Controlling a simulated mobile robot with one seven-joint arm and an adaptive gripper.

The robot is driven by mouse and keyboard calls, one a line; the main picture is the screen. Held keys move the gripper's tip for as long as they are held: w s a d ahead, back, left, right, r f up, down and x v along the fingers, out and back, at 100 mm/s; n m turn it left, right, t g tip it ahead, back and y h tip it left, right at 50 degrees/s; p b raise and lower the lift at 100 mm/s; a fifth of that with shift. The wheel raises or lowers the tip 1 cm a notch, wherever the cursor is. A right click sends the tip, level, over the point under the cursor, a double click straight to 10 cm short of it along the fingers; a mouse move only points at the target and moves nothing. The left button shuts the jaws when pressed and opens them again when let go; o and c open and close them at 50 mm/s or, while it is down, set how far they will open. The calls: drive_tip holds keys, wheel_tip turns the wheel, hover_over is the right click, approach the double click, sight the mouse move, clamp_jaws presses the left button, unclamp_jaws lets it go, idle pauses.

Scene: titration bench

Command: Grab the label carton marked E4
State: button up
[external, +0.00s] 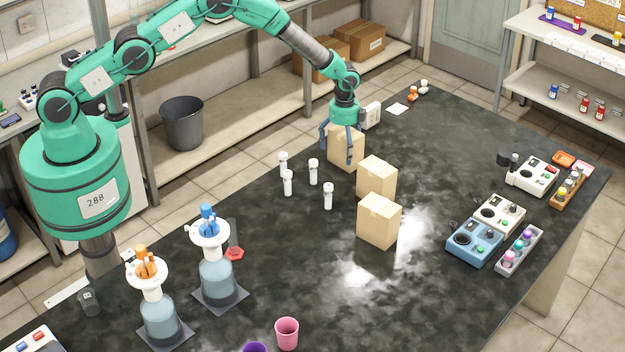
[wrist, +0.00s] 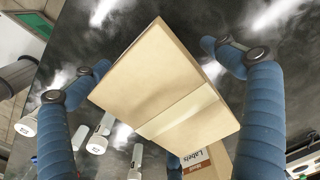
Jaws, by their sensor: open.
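Three tan cartons stand in a row on the dark bench: a far one (external: 343,152), a middle one (external: 377,180) and a near one (external: 380,222). No E4 mark can be read on any of them. My gripper (external: 337,147) points down at the far carton, with blue fingers on either side of it. In the wrist view, a carton (wrist: 160,85) with a tape strip lies between the open fingers (wrist: 155,62); gaps show beside it.
Several white-capped vials (external: 313,171) stand left of the cartons. A white box (external: 372,115) is just behind the far carton. Instruments (external: 476,243) line the right edge, and two flasks (external: 216,275) stand at the front left.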

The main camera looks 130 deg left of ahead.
sight(341, 136)
drive_tip(key=shift+f, duration=0.5)
drive_tip(key=shift+c, duration=0.3)
drive_tip(key=c, duration=1.4)
drive_tip(key=shift+r, duration=0.15)
drive_tip(key=shift+r+b, duration=0.4)
drive_tip(key=shift+r, duration=4.45)
